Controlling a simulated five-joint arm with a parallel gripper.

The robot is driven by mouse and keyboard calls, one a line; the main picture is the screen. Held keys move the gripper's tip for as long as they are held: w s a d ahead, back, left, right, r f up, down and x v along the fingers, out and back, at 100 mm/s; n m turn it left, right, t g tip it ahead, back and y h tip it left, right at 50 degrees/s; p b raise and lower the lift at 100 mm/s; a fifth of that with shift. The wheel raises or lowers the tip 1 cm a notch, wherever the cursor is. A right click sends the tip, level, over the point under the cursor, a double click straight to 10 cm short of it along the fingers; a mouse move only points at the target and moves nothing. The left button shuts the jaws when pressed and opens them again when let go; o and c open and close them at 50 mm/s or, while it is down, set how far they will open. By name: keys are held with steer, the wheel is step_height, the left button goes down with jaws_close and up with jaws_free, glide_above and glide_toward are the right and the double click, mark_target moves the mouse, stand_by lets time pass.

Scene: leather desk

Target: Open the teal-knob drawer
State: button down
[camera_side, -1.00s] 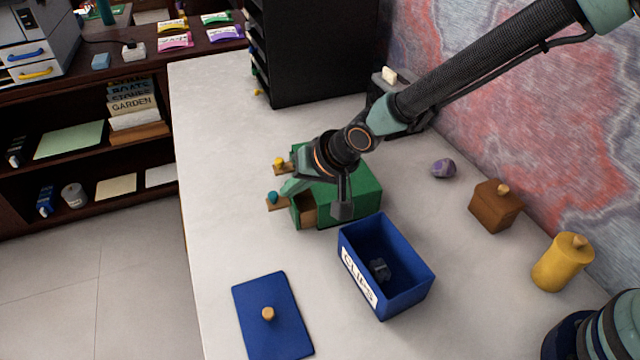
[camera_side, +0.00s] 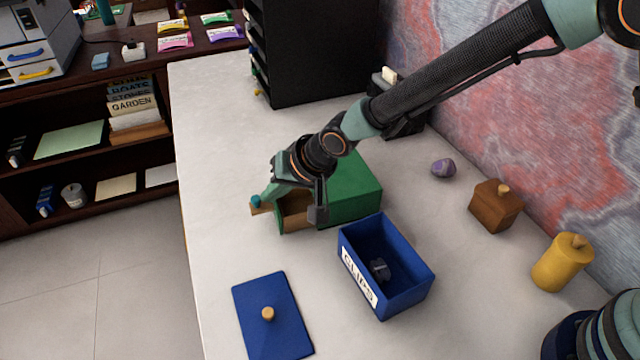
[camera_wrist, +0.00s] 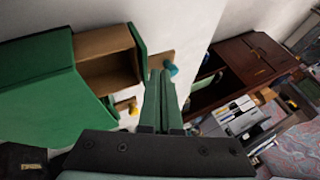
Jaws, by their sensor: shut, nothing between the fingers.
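A green cabinet (camera_side: 355,190) stands on the desk, also in the wrist view (camera_wrist: 40,90). Its teal-knob drawer (camera_side: 293,212) is pulled well out, showing a wooden interior (camera_wrist: 108,68). The teal knob (camera_side: 256,201) is on the drawer's front, and in the wrist view (camera_wrist: 172,69) it sits beside my fingertips. My gripper (camera_side: 265,194) is shut and empty, its tips over the drawer front, partly covering it in the wrist view (camera_wrist: 160,75). I cannot tell whether they touch it. The yellow knob (camera_wrist: 133,107) of another drawer shows in the wrist view; my gripper hides it in the side view.
An open blue bin (camera_side: 400,250) labelled CLIPS holds a dark item right of the cabinet. A blue lid (camera_side: 260,325) lies in front. A wooden box (camera_side: 495,208), a yellow canister (camera_side: 560,265) and a purple stone (camera_side: 443,168) stand farther right. The desk's left strip is clear.

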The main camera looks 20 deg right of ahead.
steer(key=v, duration=1)
steer(key=s+d+r+h, duration=0.1)
steer(key=d+r, duration=0.3)
steer(key=d, duration=0.4)
steer(key=d+r+h, duration=0.1)
steer(key=d+r, duration=0.3)
steer(key=d, duration=0.4)
steer(key=s+d+r+n+h, duration=0.2)
steer(key=s+d, duration=0.9)
steer(key=d, duration=0.4)
steer(key=shift+s+d, duration=0.4)
